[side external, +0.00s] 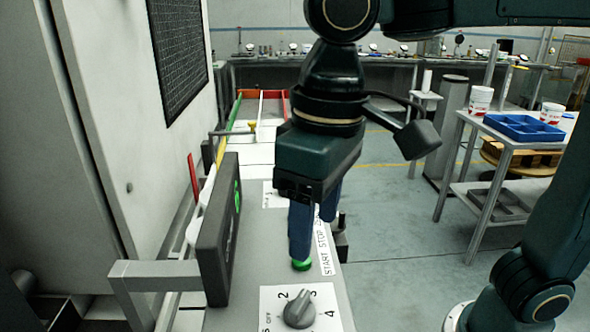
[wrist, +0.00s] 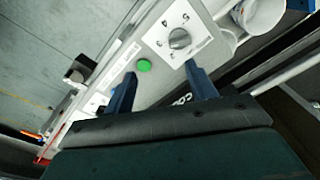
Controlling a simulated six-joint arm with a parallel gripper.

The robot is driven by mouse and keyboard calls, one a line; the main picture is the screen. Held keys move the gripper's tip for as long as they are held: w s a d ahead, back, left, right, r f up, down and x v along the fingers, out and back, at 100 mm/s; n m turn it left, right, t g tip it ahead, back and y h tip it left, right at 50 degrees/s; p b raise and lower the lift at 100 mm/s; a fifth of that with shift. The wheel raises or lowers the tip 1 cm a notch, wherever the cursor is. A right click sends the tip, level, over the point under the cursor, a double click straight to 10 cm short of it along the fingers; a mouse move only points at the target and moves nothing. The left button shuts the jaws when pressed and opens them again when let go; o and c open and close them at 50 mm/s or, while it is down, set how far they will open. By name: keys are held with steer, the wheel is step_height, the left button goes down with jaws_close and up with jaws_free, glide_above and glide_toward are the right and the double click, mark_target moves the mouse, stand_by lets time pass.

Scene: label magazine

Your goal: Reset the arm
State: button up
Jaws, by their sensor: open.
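My gripper (side external: 302,262) is above the grey control panel (side external: 262,300), its blue fingers pointing down near a green button (side external: 301,265). In the wrist view my gripper (wrist: 162,88) has its two blue fingers spread apart with nothing between them. The green button (wrist: 144,65) shows there just past the left fingertip. Whether a finger touches the button cannot be told. A grey rotary knob (side external: 299,309) on a white numbered plate stands nearer the camera; it also shows in the wrist view (wrist: 180,39).
A dark display box (side external: 219,232) stands on the panel's left side, close to my gripper. A white cabinet (side external: 115,130) rises at left. A side table (side external: 520,135) at right carries a blue tray (side external: 524,127) and white tubs. Open floor lies between.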

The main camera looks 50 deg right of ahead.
steer(key=s+d+f+m+t, duration=0.1)
steer(key=s+d+f+t, duration=0.1)
steer(key=d, duration=0.9)
steer(key=s+d+f+m+t, duration=0.1)
steer(key=s+d+f+t, duration=0.2)
steer(key=d, duration=0.8)
steer(key=shift+s+f+m, duration=0.2)
steer(key=shift+f+m, duration=0.1)
steer(key=shift+f, duration=0.05)
